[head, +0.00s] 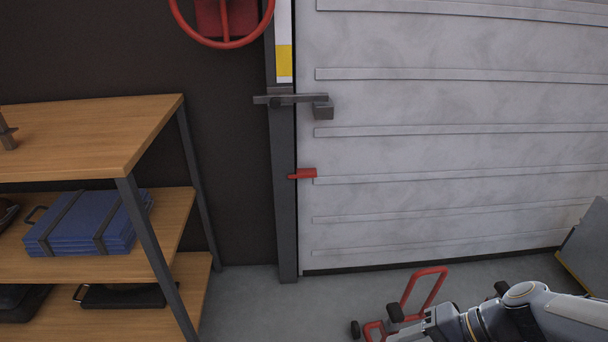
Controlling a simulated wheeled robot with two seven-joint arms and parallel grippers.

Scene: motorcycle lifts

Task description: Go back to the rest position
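One of my arms, which I take for the right one, comes in from the lower right corner. Its white and dark links (530,309) reach left along the bottom edge. No gripper fingers can be made out at its end, which is cut by the frame. My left arm and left gripper do not show.
A wooden shelf unit (90,133) with blue cases (88,222) stands at left. A pale panelled door (450,150) has a latch (290,99) and a red handle (303,174). A red wheel (222,42) hangs above. A red-framed wheeled item (426,284) stands on the floor beside my arm.

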